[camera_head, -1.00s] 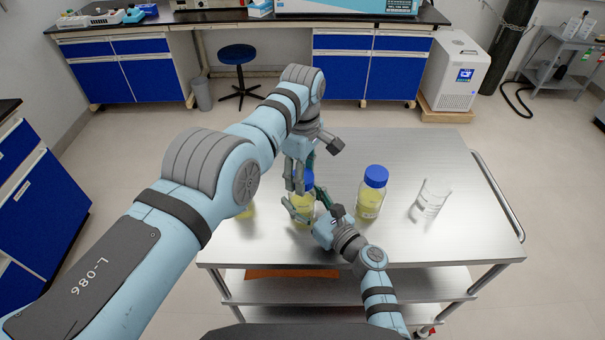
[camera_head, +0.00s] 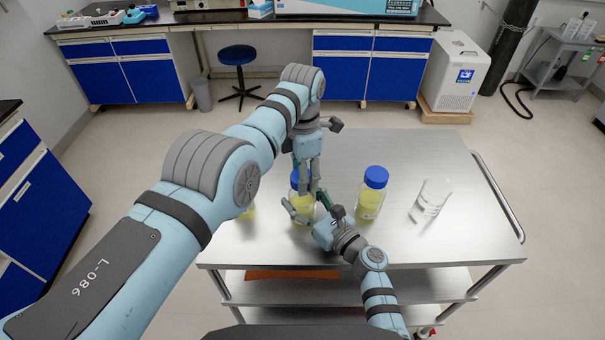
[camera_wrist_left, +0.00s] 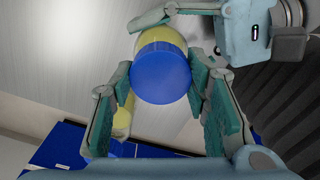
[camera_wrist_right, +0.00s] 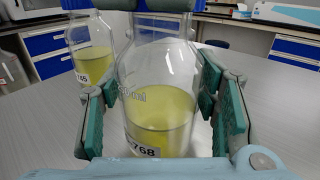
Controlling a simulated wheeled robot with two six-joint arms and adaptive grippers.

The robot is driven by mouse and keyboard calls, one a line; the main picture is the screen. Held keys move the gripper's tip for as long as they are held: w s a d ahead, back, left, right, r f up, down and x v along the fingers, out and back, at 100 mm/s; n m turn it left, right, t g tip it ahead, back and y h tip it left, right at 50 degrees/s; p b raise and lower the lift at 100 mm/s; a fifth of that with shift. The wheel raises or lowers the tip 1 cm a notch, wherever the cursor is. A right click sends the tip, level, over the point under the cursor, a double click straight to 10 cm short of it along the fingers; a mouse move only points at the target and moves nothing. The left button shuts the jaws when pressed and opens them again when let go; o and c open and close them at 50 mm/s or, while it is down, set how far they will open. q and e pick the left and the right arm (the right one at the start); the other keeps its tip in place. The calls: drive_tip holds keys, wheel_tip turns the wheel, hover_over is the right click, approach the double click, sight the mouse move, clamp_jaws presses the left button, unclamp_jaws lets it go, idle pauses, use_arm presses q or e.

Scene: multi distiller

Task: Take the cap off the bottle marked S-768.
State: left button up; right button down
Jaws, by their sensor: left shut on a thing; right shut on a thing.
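The bottle marked S-768 (camera_head: 300,213) stands upright on the steel cart, with yellow liquid inside. In the right wrist view its label (camera_wrist_right: 145,152) reads "768" at the lower edge. My right gripper (camera_head: 308,212) is shut around the bottle's body, one finger on each side. The blue cap (camera_wrist_left: 160,72) sits at the bottle's top in the left wrist view. My left gripper (camera_wrist_left: 160,85) is shut on this cap from above, its green pads on opposite sides. In the head view the left fingers partly hide the cap (camera_head: 295,180). Whether the cap is loose cannot be seen.
Another blue-capped bottle (camera_head: 368,203) and a clear glass beaker (camera_head: 431,198) stand to the right on the cart (camera_head: 450,235). A further bottle (camera_head: 246,213) is mostly hidden by my left arm. The cart's back right area is clear.

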use_arm(q)
drive_tip(key=shift+r, duration=0.15)
drive_tip(key=shift+r, duration=0.85)
wheel_tip(320, 180, up, 4)
drive_tip(key=shift+r, duration=0.1)
use_arm(e)
drive_tip(key=c, duration=0.5)
unclamp_jaws()
